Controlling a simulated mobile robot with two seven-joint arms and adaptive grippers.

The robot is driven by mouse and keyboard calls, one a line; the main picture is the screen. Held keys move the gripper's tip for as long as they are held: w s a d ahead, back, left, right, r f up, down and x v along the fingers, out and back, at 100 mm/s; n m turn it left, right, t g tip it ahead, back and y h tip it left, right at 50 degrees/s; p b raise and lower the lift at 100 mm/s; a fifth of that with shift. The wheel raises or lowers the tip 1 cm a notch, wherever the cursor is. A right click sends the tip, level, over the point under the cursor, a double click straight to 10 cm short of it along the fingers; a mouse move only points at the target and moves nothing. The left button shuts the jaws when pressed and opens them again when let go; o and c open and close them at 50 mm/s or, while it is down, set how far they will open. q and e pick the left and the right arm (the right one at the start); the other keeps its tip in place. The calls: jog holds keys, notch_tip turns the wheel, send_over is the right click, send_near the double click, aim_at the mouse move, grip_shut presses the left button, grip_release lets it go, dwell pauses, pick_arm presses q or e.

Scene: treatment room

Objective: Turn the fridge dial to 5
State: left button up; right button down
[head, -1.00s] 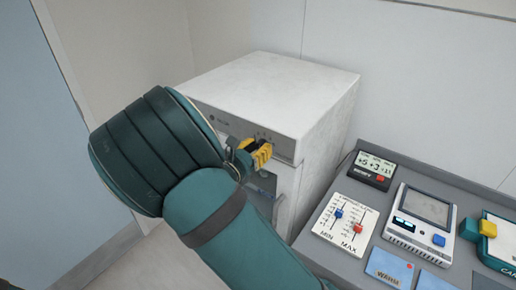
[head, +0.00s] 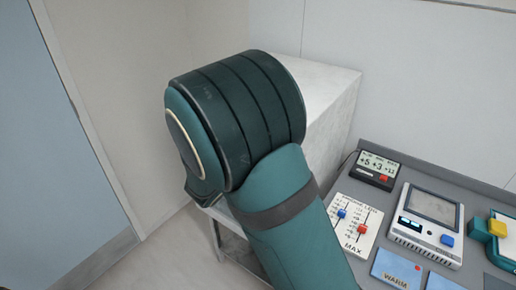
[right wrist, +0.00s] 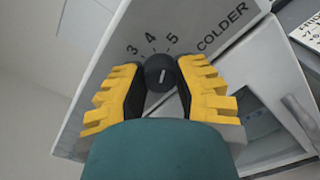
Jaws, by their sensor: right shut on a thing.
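The fridge (head: 336,106) is the white box beside the grey counter in the head view. My right arm covers its front there, hiding the dial and the gripper. In the right wrist view the round black dial (right wrist: 160,70) sits on the fridge's grey panel (right wrist: 205,22), near the printed 3, 4, 5 and "COLDER". A short pale mark shows on the dial's face; I cannot tell exactly which number it points to. My right gripper (right wrist: 161,88) is shut on the dial, with a yellow-and-black finger on each side. My left gripper is not in view.
The grey counter (head: 400,172) at the right, close to my right arm, holds a small display (head: 375,168), a slider panel (head: 352,222), a device with a screen (head: 427,225) and blue cards (head: 396,268). A wall stands behind the fridge.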

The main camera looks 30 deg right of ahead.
jog(key=shift+d+m+b, duration=0.1)
jog(key=shift+m+b, duration=0.35)
jog(key=shift+m, duration=0.25)
jog(key=shift+r, duration=0.1)
jog(key=c, duration=0.6)
grip_release()
jog(key=v, duration=1.2)
jog(key=shift+w, duration=0.1)
